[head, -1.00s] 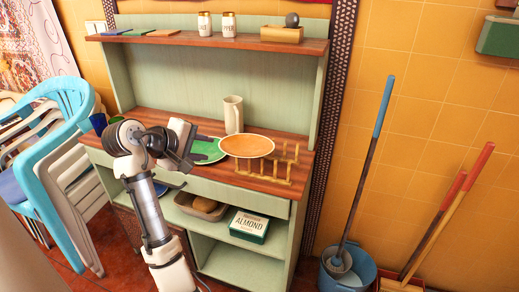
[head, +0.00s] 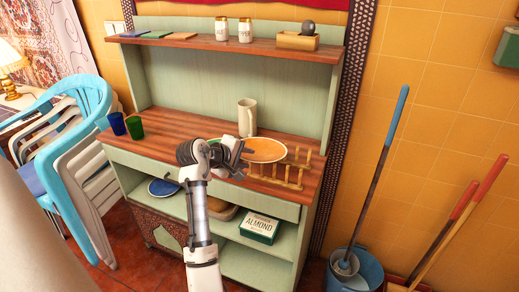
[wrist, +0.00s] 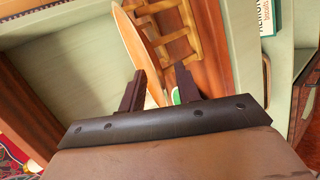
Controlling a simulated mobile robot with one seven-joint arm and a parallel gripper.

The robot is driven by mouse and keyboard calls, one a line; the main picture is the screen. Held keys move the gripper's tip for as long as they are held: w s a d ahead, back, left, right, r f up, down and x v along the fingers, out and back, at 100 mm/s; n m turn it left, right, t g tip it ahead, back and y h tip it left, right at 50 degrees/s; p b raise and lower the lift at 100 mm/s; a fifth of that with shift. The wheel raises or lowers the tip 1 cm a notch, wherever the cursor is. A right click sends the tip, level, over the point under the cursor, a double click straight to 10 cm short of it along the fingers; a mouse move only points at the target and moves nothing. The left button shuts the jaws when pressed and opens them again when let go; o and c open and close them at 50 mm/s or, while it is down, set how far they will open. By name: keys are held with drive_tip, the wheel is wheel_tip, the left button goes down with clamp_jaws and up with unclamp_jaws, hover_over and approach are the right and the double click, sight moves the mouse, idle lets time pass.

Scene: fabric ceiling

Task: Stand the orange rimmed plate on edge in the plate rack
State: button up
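The orange rimmed plate (head: 266,150) lies on the wooden counter, its left part hidden by my gripper. In the wrist view the orange plate (wrist: 136,40) is seen nearly edge-on, its near end reaching toward the gap between the fingers. My gripper (head: 243,152) is at the plate's left side; in the wrist view its two dark fingers (wrist: 160,88) are apart. I cannot tell whether they touch the plate. The wooden plate rack (head: 275,177) stands empty in front of the plate, and also shows in the wrist view (wrist: 178,35). A green plate (head: 214,141) is mostly hidden behind my arm.
A cream mug (head: 247,118) stands behind the plates. Blue (head: 117,123) and green (head: 135,127) cups stand at the counter's left end. An upper shelf (head: 200,42) holds jars and a box. The counter between cups and arm is clear.

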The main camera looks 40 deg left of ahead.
drive_tip(key=shift+w+f, duration=0.1)
drive_tip(key=shift+c, duration=0.2)
clamp_jaws()
